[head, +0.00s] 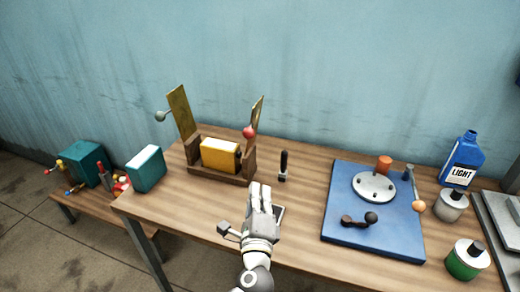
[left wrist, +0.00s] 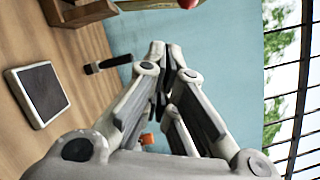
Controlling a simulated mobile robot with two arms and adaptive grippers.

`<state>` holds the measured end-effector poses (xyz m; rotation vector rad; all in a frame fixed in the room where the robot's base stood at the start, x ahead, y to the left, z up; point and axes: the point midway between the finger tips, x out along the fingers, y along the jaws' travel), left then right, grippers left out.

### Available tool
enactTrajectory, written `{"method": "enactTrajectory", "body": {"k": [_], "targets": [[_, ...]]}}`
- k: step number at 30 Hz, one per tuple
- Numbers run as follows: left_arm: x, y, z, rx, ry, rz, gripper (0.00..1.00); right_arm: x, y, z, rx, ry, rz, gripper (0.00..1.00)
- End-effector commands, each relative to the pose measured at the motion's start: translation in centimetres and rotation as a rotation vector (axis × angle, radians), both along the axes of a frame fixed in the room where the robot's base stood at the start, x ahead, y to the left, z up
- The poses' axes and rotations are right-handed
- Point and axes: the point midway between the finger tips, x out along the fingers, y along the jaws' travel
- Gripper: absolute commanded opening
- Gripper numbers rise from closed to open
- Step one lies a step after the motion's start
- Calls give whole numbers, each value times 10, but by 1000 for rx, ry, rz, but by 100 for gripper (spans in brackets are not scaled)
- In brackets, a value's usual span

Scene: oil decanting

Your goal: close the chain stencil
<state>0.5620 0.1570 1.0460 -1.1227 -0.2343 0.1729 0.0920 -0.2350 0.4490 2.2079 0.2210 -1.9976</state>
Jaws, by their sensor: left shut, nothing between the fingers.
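Two brass plates stand open on a wooden holder (head: 222,178): a left plate (head: 181,112) with a grey ball knob (head: 160,116) and a right plate (head: 257,113) with a red ball knob (head: 249,132). I cannot tell which is the chain stencil. A yellow box (head: 221,154) sits in the holder between them. My left gripper (head: 260,188) is shut and empty, in front of and right of the holder and apart from it. In the left wrist view its fingertips (left wrist: 160,52) are together; part of the holder (left wrist: 78,12) and the red knob (left wrist: 187,3) show at the top edge.
A black-handled stamp (head: 283,165) stands right of the holder. An ink pad (left wrist: 40,92) lies beside my left gripper. A teal-and-white box (head: 146,169) stands left. A blue board (head: 345,243) with a disc and crank, a blue bottle (head: 463,160) and jars fill the right.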

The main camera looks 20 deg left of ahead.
Motion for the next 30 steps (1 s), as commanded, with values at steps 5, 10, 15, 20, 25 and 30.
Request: {"method": "enactTrajectory", "body": {"k": [5, 10, 15, 20, 25, 30], "targets": [[8, -13, 16, 101, -31, -22, 0, -2, 0, 2, 0, 3, 0, 40], [27, -9, 21, 103, -33, -23, 0, -4, 0, 10, 0, 5, 0, 40], [59, -1, 27, 103, -32, -22, 0, -4, 0, 21, 0, 6, 0, 40], [88, 6, 30, 101, -31, -21, 0, -5, 0, 28, -1, 7, 0, 40], [109, 19, 40, 101, -30, -21, 0, -6, 0, 41, -1, 9, 0, 40], [118, 33, 46, 100, -29, -22, 0, -6, 0, 50, -1, 9, 0, 40]]}}
